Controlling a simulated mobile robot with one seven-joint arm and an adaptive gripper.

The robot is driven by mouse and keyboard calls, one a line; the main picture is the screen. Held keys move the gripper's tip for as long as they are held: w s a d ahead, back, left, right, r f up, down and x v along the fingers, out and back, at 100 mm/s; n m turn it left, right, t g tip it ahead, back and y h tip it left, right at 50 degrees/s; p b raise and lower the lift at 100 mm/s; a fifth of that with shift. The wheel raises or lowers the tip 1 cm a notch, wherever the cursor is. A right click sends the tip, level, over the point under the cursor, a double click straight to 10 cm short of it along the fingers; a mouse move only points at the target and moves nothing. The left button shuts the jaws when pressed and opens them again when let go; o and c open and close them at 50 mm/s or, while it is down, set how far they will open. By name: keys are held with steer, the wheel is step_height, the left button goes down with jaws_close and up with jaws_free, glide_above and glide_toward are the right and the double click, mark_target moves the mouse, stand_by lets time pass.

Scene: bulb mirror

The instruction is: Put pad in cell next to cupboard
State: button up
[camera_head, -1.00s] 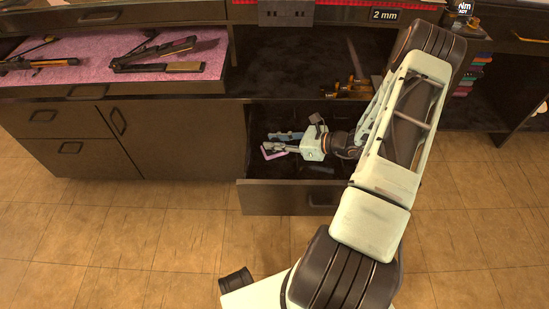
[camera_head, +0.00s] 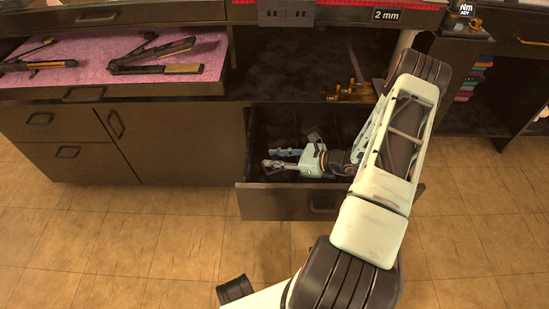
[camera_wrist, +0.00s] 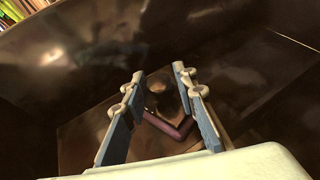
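My gripper (camera_head: 268,158) is inside the open drawer (camera_head: 285,203), pointing left in the head view. Its two fingers also show in the wrist view (camera_wrist: 157,72), spread well apart, with a gap between them. The pad (camera_wrist: 172,126) appears in the wrist view as a dark pinkish L-shaped edge between and beyond the fingers, low in the drawer. It seems to lie clear of the finger pads, though contact is hard to judge. I cannot make the pad out in the head view. The drawer's dark dividers and cells are mostly in shadow.
The cupboard door (camera_head: 165,150) is left of the open drawer. Above it, a pink-lined tray (camera_head: 90,60) holds hair straighteners (camera_head: 160,55). Several gold-brown items (camera_head: 348,90) stand on the dark shelf behind the drawer.

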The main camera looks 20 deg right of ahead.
steer(key=shift+o, duration=0.8)
steer(key=shift+r, duration=0.2)
steer(key=p+v, duration=0.3)
steer(key=v, duration=0.9)
steer(key=shift+a, duration=0.1)
